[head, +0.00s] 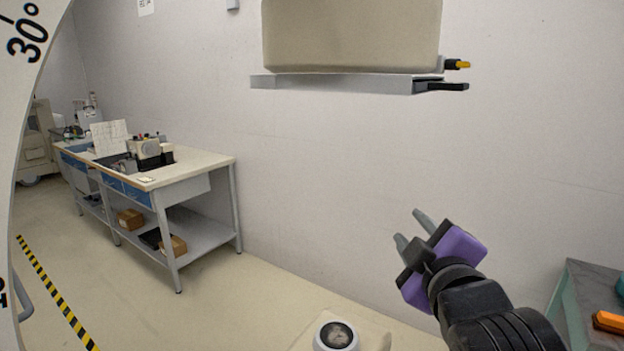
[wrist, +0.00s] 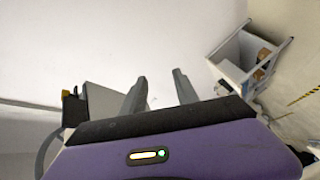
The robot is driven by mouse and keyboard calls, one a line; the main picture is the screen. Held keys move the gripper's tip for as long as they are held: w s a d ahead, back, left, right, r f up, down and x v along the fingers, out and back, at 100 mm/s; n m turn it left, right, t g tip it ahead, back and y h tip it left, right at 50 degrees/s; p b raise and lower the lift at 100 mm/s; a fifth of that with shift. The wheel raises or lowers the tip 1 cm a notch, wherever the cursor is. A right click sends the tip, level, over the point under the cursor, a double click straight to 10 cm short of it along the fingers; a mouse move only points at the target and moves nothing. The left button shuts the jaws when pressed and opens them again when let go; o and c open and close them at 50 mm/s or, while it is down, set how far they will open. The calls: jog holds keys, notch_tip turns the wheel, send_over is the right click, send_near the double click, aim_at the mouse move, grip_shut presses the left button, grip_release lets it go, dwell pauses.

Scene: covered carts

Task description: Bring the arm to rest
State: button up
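My gripper (head: 410,228) has a purple body and two grey fingers, and it is held up in free air in the right half of the head view. The fingers point up and to the left, toward the bare wall. In the wrist view my gripper (wrist: 161,87) shows its two fingers spread apart with nothing between them. It is open and empty and touches nothing.
A wall shelf (head: 335,82) with a beige box (head: 350,35) hangs above and left of my gripper. A workbench (head: 195,170) stands at the left. A dark-topped cart (head: 600,285) is at the lower right. A round gauge (head: 337,335) shows at the bottom.

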jog(key=s+a+f+m+g+b, duration=0.1)
jog(key=s+f+m, duration=0.2)
jog(key=s+f, duration=0.75)
jog(key=s+f+m, duration=0.4)
jog(key=s+f, duration=0.3)
jog(key=f, duration=0.7)
jog(key=s+d+f+m, duration=0.2)
jog(key=s, duration=1.1)
jog(key=s+d+f+m+g+b, duration=0.1)
jog(key=s+d+f+m, duration=0.1)
jog(key=s, duration=1.2)
jog(key=shift+d, duration=0.3)
